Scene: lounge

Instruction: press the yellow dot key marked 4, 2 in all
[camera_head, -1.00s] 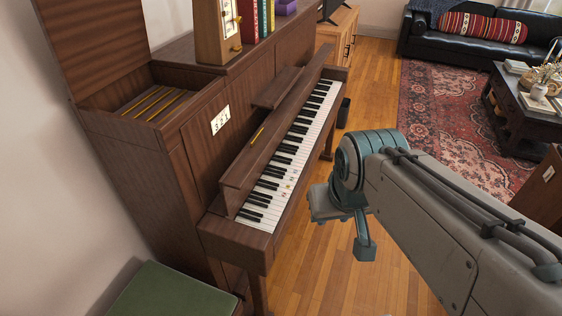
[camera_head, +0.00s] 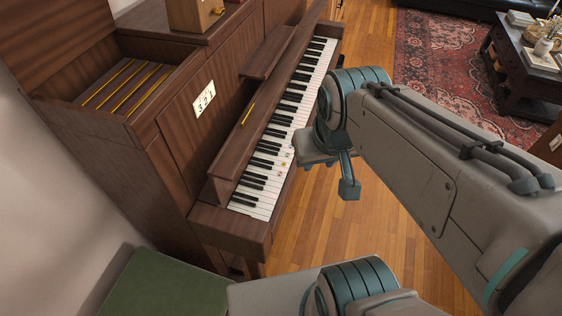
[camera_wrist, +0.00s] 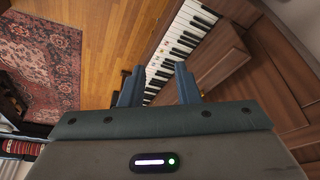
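The upright piano's keyboard (camera_head: 290,120) runs diagonally through the head view. A few keys near its front end carry small coloured dots (camera_head: 284,159), reddish and orange. They are too small for me to read a 4 or pick out the yellow one. The keyboard also shows in the wrist view (camera_wrist: 180,42), beyond my fingers. My gripper (camera_wrist: 160,72) has its two fingers apart with nothing between them. In the head view, my gripper (camera_head: 345,185) hangs to the right of the dotted keys, apparently above and clear of the keyboard, and its fingertips are partly hidden.
A white card with digits (camera_head: 204,99) is on the piano front. The open piano top (camera_head: 125,85) shows yellow bars. A green bench seat (camera_head: 165,285) is at lower left. A dark low table (camera_head: 525,70) stands on the red rug (camera_head: 450,60). Wooden floor (camera_head: 310,225) is clear right of the piano.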

